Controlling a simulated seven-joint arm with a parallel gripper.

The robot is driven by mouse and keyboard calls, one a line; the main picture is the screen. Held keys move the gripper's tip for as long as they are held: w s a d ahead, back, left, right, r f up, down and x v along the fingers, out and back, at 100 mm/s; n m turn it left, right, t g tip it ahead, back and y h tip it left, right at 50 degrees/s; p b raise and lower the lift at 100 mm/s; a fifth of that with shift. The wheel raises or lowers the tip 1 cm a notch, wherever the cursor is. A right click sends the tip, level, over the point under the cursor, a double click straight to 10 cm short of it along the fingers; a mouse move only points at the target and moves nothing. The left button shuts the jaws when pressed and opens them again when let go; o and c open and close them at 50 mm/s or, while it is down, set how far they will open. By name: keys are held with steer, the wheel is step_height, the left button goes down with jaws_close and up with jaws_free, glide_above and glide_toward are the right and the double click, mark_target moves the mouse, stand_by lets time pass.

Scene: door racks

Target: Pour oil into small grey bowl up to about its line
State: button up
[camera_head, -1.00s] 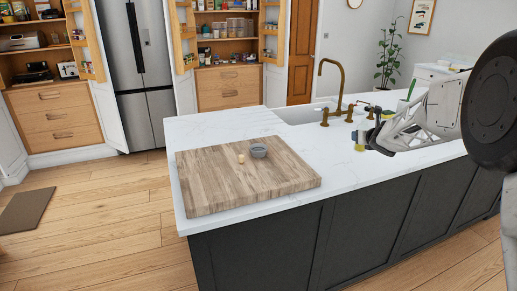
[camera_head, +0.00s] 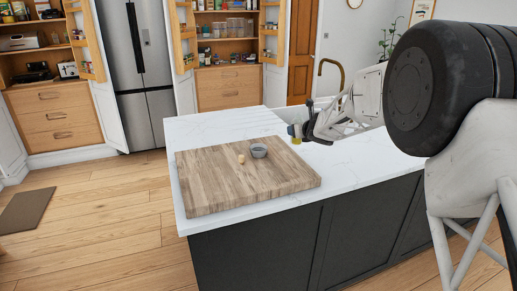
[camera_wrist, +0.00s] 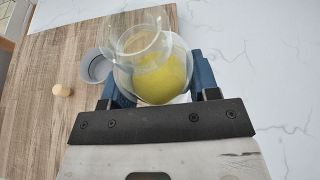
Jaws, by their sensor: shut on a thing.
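The small grey bowl (camera_head: 259,150) sits on the wooden board on the counter; its inside looks empty in the head view. It also shows in the wrist view (camera_wrist: 96,66), partly behind the oil vessel. My gripper (camera_head: 302,132) is shut on a clear glass vessel of yellow-green oil (camera_wrist: 158,80), with a blue finger on each side of it. In the head view the vessel (camera_head: 296,139) is small, to the right of the bowl near the board's right back edge, apart from the bowl. The bowl's line cannot be made out.
A small light wooden piece (camera_head: 241,159) stands on the board (camera_head: 222,178), just left of the bowl. The white countertop (camera_head: 215,125) is clear around the board.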

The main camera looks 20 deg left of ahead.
steer(key=s+a+n+g+y, duration=0.1)
steer(key=s+a, duration=0.4)
steer(key=a, duration=0.5)
steer(key=s+a+n+g+y, duration=0.1)
steer(key=s+a, duration=0.4)
steer(key=a, duration=0.5)
steer(key=shift+a+f+n+g, duration=0.15)
steer(key=shift+a+n+g, duration=0.05)
steer(key=shift+n+g, duration=0.3)
steer(key=shift+f, duration=0.1)
steer(key=shift+w+d+f+m+g+y, duration=0.3)
steer(key=shift+m+y, duration=0.45)
steer(key=shift+m, duration=0.35)
steer(key=shift+w+d+f+m+g+y, duration=0.15)
steer(key=shift+w+d+m+g+y, duration=0.1)
steer(key=shift+m+y, duration=0.7)
steer(key=shift+w+d+f+m+g+y, duration=0.3)
steer(key=shift+m+y, duration=0.3)
steer(key=shift+m, duration=0.65)
steer(key=shift+s+a+f+m+t+y, duration=0.15)
steer(key=shift+f+m+y, duration=0.15)
steer(key=shift+m, duration=0.4)
steer(key=shift+s+a+f+m+t+y, duration=0.1)
steer(key=shift+s+f+m+y, duration=0.15)
steer(key=shift+m, duration=0.45)
stand_by(0.7)
